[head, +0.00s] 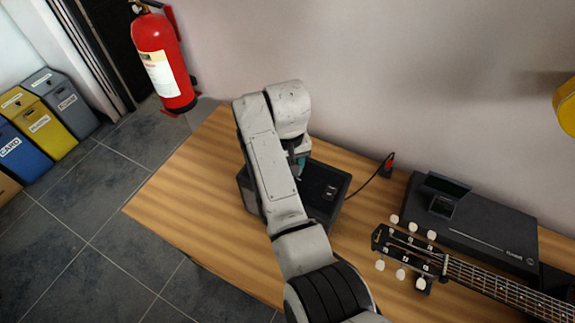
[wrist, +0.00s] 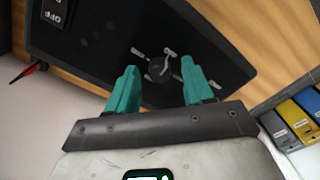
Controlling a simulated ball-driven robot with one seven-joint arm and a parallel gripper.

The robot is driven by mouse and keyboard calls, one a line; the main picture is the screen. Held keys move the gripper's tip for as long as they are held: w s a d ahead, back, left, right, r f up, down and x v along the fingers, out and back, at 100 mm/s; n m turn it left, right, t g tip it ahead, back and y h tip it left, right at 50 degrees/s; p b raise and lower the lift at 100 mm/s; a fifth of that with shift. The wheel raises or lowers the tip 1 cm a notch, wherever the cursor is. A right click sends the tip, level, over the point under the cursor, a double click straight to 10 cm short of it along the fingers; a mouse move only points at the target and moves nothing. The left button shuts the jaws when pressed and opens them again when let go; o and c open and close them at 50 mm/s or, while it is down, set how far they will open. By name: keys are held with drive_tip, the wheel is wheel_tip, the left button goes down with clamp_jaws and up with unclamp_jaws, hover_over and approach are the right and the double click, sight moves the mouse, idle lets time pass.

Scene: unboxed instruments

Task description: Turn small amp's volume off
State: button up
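The small amp (head: 326,184) is a black box on the wooden table in the head view, partly hidden behind my arm. Its black top (wrist: 95,40) fills much of the wrist view. A round dark volume knob (wrist: 159,69) with pale markings around it sits on that top, between my two fingers as seen from the wrist. A switch panel with lettering that reads OFF (wrist: 54,18) is at the upper left. My gripper (wrist: 158,66) has teal fingers set apart on either side of the knob. I cannot tell how far above the knob the tips are.
A guitar headstock (head: 408,250) and a black case-like device (head: 475,222) lie to the amp's right. A cable (head: 368,184) runs from the amp towards the wall. A fire extinguisher (head: 163,62) hangs at the back left. The table's left part (head: 175,190) is clear.

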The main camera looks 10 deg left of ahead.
wheel_tip(320, 180, up, 11)
idle(0.7)
drive_tip(key=shift+f, duration=0.15)
